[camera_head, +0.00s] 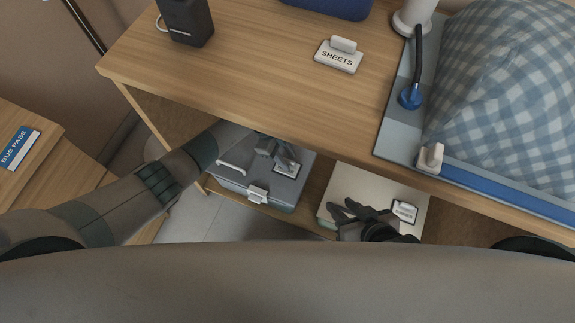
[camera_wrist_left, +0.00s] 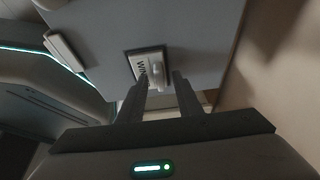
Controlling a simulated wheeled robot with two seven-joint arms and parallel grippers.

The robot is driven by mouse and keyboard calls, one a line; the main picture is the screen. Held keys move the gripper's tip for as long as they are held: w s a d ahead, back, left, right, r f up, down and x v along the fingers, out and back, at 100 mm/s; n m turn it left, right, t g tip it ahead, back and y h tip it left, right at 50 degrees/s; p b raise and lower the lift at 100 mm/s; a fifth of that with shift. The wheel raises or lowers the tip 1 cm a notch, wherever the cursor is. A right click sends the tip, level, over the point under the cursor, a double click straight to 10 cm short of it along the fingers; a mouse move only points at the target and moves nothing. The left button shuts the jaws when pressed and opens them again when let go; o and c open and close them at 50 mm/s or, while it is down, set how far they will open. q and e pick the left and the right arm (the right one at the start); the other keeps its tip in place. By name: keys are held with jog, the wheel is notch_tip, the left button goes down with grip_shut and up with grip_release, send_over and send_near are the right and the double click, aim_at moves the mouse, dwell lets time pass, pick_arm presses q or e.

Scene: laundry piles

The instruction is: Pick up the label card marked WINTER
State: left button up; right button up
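The WINTER label card (camera_wrist_left: 150,66) is a white card with a raised grip, lying in a dark frame on a grey lidded box. Its first letters show in the left wrist view. In the head view the card (camera_head: 287,164) is partly hidden by my left gripper (camera_head: 276,152). My left gripper (camera_wrist_left: 160,88) is open and empty, its two fingers apart just short of the card, pointing at it. My right gripper (camera_head: 343,208) appears open and empty over the cream box, left of that box's card.
The grey box (camera_head: 230,176) and cream box (camera_head: 350,185) stand under the wooden table (camera_head: 250,80), whose front edge overhangs them. The cream box bears another label card (camera_head: 404,211). A SHEETS card (camera_head: 338,57) lies on the table.

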aim_at(289, 161)
jog(key=shift+w, duration=0.1)
pick_arm(q)
grip_shut()
pick_arm(e)
jog(key=shift+f, duration=0.1)
pick_arm(q)
jog(key=shift+r, duration=0.1)
